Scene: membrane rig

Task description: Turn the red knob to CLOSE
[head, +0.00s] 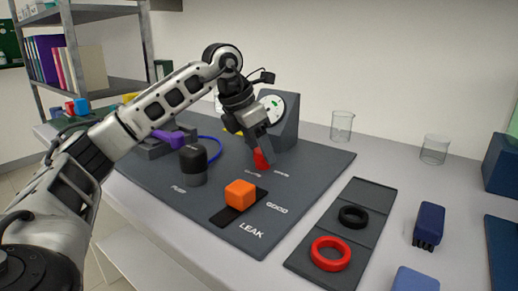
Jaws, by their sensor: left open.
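The red knob (261,159) stands on the dark rig board (310,161), partly hidden by my left gripper. My left gripper (258,176) points down at the knob, with its fingers at or beside it. It is open; whether the fingers touch the knob cannot be told. Small white labels (281,174) lie on the board in front of the knob, too small to read. A gauge with a white dial (273,109) stands behind the gripper. My right gripper is not in view.
A tray (351,214) holds a black ring (353,216) and a red ring (330,253). Two glass beakers (342,126) stand at the back right.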

